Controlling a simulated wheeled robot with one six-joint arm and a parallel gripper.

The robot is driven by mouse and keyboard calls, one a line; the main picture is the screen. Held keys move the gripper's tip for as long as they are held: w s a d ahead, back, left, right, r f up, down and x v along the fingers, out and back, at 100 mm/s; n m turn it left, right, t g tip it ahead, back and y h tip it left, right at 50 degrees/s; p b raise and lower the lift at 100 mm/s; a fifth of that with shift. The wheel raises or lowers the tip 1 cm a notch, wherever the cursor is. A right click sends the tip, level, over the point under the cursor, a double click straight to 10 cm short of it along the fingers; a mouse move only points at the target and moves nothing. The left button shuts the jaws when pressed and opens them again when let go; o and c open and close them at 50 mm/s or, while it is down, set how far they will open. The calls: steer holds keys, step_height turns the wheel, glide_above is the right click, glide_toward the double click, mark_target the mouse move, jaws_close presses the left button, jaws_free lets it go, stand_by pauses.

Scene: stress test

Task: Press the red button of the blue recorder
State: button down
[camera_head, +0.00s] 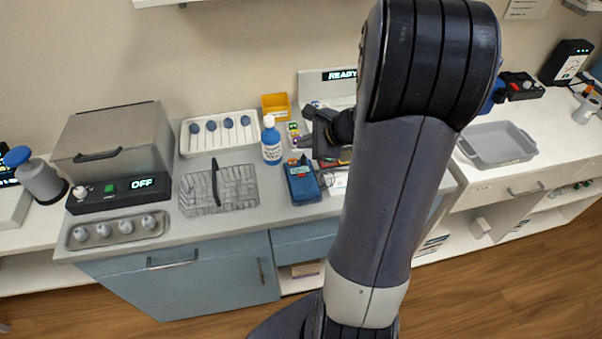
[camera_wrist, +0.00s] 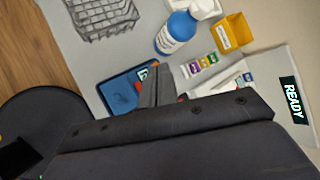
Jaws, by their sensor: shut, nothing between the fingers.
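The blue recorder (camera_head: 303,184) lies on the grey counter near its front edge, left of my arm. In the wrist view the recorder (camera_wrist: 121,92) is partly covered by my gripper. My gripper (camera_head: 300,144) is shut and empty. It hangs over the counter near the far end of the recorder, and its fingertips (camera_wrist: 154,70) overlap the recorder's edge in the wrist view. I cannot tell whether they touch it.
A blue bottle (camera_head: 271,146) stands left of my gripper, with a yellow bin (camera_head: 276,104) behind. A wire basket (camera_head: 238,190) lies left of the recorder. A machine with a READY display (camera_head: 339,76) stands behind. Small coloured items (camera_wrist: 199,66) and papers lie close by.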

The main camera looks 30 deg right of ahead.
steer(key=b, duration=0.5)
glide_above(305, 178)
steer(key=f, duration=0.7)
steer(key=shift+w+d, duration=0.25)
steer(key=shift+w, duration=0.05)
steer(key=shift+f+b, duration=0.85)
steer(key=shift+b, duration=0.3)
steer(key=shift+f+b, duration=0.45)
steer(key=shift+b, duration=0.05)
steer(key=shift+f+b, duration=0.45)
steer(key=shift+b, duration=0.05)
stand_by(0.7)
steer(key=shift+r, duration=0.1)
steer(key=shift+r+p, duration=0.7)
steer(key=shift+r, duration=0.1)
